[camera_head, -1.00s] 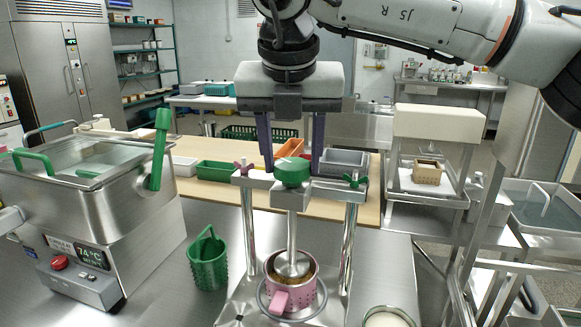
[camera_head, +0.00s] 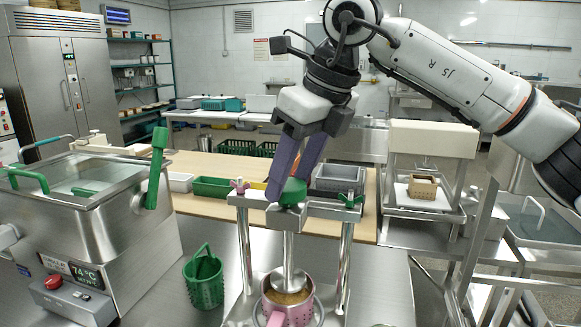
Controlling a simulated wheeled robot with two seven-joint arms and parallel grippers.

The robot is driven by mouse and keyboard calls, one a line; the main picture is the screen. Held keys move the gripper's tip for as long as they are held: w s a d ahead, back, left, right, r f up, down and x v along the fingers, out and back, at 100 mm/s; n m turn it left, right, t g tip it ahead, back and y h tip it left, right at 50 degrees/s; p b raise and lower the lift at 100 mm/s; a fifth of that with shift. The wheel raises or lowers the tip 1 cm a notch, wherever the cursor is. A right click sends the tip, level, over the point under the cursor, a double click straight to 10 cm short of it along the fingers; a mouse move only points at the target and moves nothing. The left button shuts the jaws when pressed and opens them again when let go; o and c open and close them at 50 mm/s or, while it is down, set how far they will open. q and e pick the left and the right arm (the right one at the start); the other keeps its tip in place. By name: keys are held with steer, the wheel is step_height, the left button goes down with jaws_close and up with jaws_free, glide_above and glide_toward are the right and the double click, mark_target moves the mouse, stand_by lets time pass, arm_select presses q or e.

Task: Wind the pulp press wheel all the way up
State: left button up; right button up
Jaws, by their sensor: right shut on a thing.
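The pulp press stands on the steel bench, with two posts and a steel crossbar (camera_head: 323,208). Its green wheel (camera_head: 291,193) sits on top of the central screw, partly hidden by my gripper. Below, the round press plate (camera_head: 288,281) is at the mouth of a pink perforated cup (camera_head: 287,309), with brown pulp around it. My right gripper (camera_head: 285,192) comes down tilted from the upper right, its two purple fingers shut on the green wheel. My left gripper is not in view.
A green perforated basket (camera_head: 204,276) stands left of the press. A steel bath with a green lever (camera_head: 157,168) is at far left. Trays, including a grey one (camera_head: 338,178), sit on the wooden board behind. A white-topped stand (camera_head: 433,138) is at right.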

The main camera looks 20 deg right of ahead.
steer(key=n+g+y+p, duration=0.1)
steer(key=n+p, duration=0.1)
steer(key=n, duration=0.1)
steer(key=shift+d+r+n+p, duration=0.1)
steer(key=shift+r+n+p, duration=0.05)
steer(key=shift+n+p, duration=0.25)
steer(key=n+g+p, duration=0.1)
steer(key=n, duration=0.1)
steer(key=shift+w+n+y, duration=0.15)
steer(key=shift+n+y, duration=0.15)
steer(key=n, duration=0.1)
steer(key=n+g, duration=0.1)
steer(key=shift+w+f+n, duration=0.1)
steer(key=shift+f+n, duration=0.1)
steer(key=shift+n, duration=0.1)
steer(key=shift+w+n+g, duration=0.1)
steer(key=shift+n+g, duration=0.6)
steer(key=shift+n, duration=1.2)
steer(key=o, duration=1)
steer(key=shift+o, duration=0.2)
steer(key=shift+d+r, duration=0.1)
